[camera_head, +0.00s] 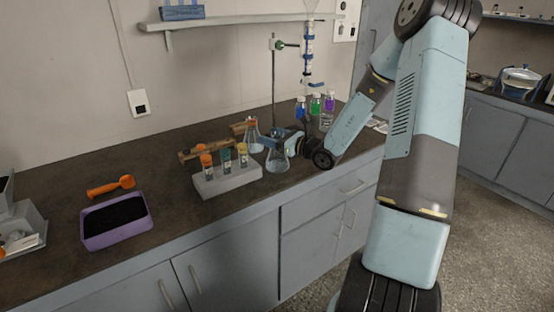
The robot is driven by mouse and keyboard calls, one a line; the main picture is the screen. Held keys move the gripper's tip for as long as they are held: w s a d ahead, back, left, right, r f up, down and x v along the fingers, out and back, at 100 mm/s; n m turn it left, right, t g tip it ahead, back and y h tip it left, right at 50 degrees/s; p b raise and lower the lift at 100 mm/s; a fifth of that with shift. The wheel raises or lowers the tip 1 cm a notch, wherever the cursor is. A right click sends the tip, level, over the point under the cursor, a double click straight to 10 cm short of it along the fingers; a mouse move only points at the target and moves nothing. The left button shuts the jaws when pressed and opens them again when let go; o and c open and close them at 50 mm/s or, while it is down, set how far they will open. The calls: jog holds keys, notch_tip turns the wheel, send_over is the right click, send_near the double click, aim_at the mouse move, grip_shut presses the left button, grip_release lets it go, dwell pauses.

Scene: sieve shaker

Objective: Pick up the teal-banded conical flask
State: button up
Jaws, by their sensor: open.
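A clear conical flask (277,162) stands on the dark bench right of the vial rack. A bluish part shows at its neck, but my gripper overlaps it, so I cannot tell whether this is a teal band. A second conical flask (253,143) with an orange band stands behind it, to the left. My gripper (273,142) is open at the neck of the front flask, reaching in from the right. The fingertips are small in the view, and I cannot tell whether they are around the neck or touching it.
A pale rack (228,180) holds vials with orange and teal caps, left of the front flask. A retort stand (274,85) with a burette (309,50) and small coloured bottles (316,104) stand behind. A purple tray (117,233) of black material and an orange scoop (111,187) lie left.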

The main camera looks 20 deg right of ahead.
jog(key=shift+c, duration=0.4)
grip_shut()
jog(key=shift+r, duration=0.2)
dwell(0.3)
jog(key=shift+r, duration=1)
jog(key=s+d+r, duration=0.6)
jog(key=s+r, duration=0.4)
jog(key=s, duration=0.2)
jog(key=shift+d, duration=0.2)
